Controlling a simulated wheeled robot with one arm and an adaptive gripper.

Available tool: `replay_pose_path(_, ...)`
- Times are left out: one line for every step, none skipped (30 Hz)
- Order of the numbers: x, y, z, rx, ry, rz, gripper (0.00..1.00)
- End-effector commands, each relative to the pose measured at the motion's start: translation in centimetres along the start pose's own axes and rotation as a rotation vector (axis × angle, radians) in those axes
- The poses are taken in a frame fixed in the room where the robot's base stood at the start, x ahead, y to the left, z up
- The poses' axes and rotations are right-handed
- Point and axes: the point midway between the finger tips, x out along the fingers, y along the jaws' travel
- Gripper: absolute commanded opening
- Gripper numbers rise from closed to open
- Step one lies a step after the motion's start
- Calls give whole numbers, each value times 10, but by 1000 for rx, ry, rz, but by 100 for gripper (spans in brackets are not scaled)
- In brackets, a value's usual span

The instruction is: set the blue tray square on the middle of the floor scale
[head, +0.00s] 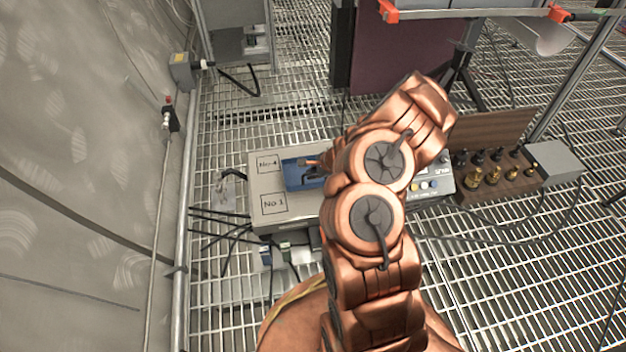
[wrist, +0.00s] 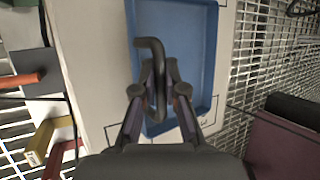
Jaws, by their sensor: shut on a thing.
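The blue tray (head: 294,176) is at the pale, flat-topped box in the head view, next to squares marked No 4 and No 1; my arm hides its right side. In the wrist view the tray (wrist: 190,45) lies below my gripper (wrist: 158,92), over the pale top (wrist: 85,60). My gripper is shut on a dark bent bar (wrist: 150,46) over the tray; I cannot tell whether the bar is part of the tray. The pale box (head: 262,230) may be the floor scale; its label is unreadable. I cannot tell whether the tray touches the top.
A panel with buttons (head: 428,186) is at the right of the pale box. Further right stands a wooden board with brass terminals (head: 490,178) and a grey box (head: 553,165). Black cables lie on the floor grating at both sides. The curved tunnel wall (head: 80,200) bounds the left.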

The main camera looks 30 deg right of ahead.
Motion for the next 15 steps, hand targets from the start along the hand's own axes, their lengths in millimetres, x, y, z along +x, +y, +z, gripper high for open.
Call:
replay_pose_path(2,-3,-1,-3,1,-1,0)
replay_pose_path(4,-5,-1,-4,0,-1,0)
replay_pose_path(10,0,-3,-1,-1,0,0)
replay_pose_path(14,2,-4,0,-2,0,0)
replay_pose_path(18,4,-6,1,-2,0,0)
replay_pose_path(23,7,-8,1,-2,0,0)
replay_pose_path(26,9,-9,0,-3,0,0)
replay_pose_path(29,11,-10,-1,-3,0,0)
replay_pose_path(31,12,-11,-1,-3,0,0)
replay_pose_path(32,13,-11,0,-3,0,0)
replay_pose_path(32,13,-12,0,-3,0,0)
replay_pose_path(32,13,-11,0,-3,0,0)
replay_pose_path(32,13,-11,0,-3,0,0)
replay_pose_path(31,12,-11,0,-3,0,0)
replay_pose_path(31,12,-11,0,-3,0,0)
